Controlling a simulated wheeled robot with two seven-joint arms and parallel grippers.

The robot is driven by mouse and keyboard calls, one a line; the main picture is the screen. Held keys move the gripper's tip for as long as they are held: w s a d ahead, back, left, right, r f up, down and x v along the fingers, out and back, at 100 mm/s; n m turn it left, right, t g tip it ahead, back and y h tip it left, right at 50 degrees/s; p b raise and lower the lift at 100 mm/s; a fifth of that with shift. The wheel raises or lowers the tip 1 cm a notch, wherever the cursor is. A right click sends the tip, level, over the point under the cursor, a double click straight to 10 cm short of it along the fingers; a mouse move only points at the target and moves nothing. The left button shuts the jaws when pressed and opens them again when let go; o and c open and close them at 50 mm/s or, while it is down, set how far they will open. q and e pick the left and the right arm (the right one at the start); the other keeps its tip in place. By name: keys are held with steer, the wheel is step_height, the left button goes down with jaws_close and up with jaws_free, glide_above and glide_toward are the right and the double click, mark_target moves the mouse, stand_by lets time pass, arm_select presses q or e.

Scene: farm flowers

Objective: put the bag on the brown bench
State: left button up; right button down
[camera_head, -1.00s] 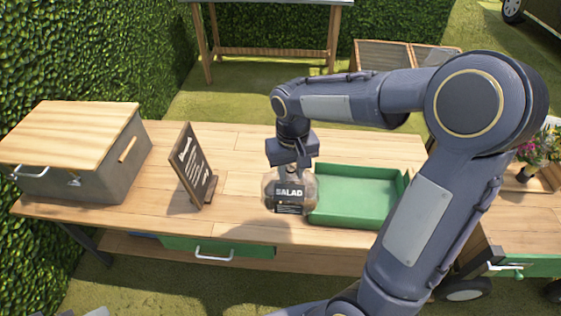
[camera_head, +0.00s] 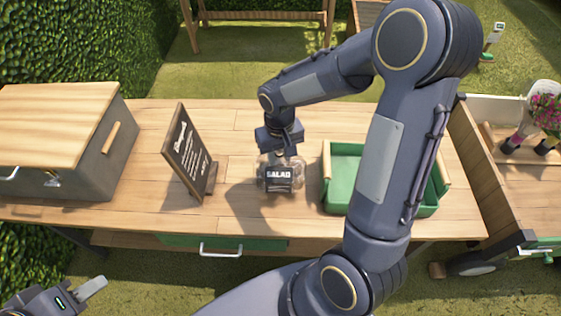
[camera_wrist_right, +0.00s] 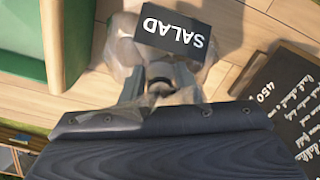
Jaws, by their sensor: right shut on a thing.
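The bag (camera_head: 279,177) is clear with brownish contents and a black SALAD label; it also shows in the right wrist view (camera_wrist_right: 166,45). My right gripper (camera_head: 281,150) is shut on its top and holds it upright over the brown wooden bench (camera_head: 240,140), between the sign and the green tray. The bag's base is close to the bench top; I cannot tell whether it touches. My left gripper (camera_head: 88,290) is at the lower left, in front of the bench and away from the bag. Its jaw opening is unclear.
A green tray (camera_head: 347,160) with wooden handles stands right of the bag, partly hidden by my right arm. A black chalkboard sign (camera_head: 186,150) stands to the left, a grey wooden-lidded box (camera_head: 85,135) further left. A cart (camera_head: 500,185) with flowers is at the right.

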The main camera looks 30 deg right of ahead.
mark_target(280, 162)
steer(key=shift+f, duration=1.7)
steer(key=shift+f+b, duration=0.2)
steer(key=shift+b, duration=0.2)
steer(key=c, duration=1.1)
jaws_free()
steer(key=shift+s, duration=0.1)
